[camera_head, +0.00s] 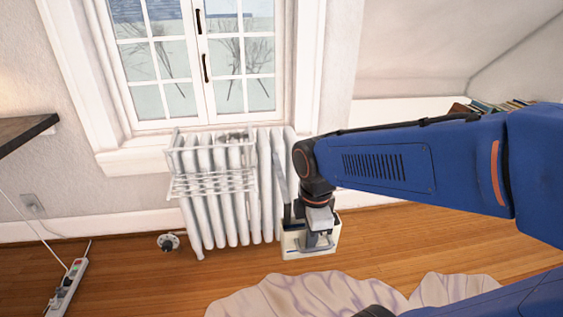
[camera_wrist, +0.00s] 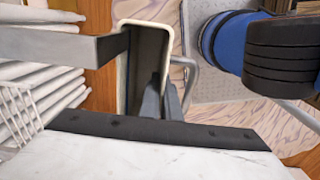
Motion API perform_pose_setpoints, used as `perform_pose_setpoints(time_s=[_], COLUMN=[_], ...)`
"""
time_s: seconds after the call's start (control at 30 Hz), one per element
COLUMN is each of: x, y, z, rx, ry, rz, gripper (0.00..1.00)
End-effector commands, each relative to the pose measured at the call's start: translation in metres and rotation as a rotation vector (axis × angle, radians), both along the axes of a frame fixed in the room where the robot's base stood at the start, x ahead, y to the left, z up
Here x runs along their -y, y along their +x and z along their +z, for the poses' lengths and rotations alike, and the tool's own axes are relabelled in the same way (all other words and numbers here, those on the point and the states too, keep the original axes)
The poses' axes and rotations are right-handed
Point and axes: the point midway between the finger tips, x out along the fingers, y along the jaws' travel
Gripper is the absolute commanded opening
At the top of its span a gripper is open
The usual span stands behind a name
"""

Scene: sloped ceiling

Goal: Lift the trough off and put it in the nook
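The trough (camera_head: 296,241) is a narrow cream container just right of the radiator's lower end, with a grey loop handle on its near side. The wrist view looks into the dark inside of the trough (camera_wrist: 146,36). My gripper (camera_head: 319,236) is at its near wall. In the wrist view, the two grey fingers of my gripper (camera_wrist: 162,92) lie close together astride that wall, one inside and one outside, and appear shut on it. I cannot tell whether the trough touches the radiator or floor. No nook is clearly identifiable.
A white radiator (camera_head: 265,190) with a wire rack (camera_head: 212,182) stands under the window. A grey flat bar (camera_head: 280,178) rises beside the trough. A pale rug (camera_head: 270,297) lies in front. Books (camera_head: 487,107) are at the right under the sloped ceiling. A power strip (camera_head: 66,288) lies left.

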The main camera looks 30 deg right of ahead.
Motion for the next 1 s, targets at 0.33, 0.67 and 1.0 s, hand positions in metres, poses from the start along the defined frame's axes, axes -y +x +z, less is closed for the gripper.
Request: perform_pose_setpoints(time_s=[0.33,0.67,1.0], x=[-0.006,-0.010,-0.010], y=[-0.020,-0.033,-0.031], z=[0.005,0.007,0.007], rx=[0.002,0.001,0.000], ry=[0.000,0.000,0.000], rz=[0.001,-0.001,-0.005], gripper=[0.00,0.00,0.00])
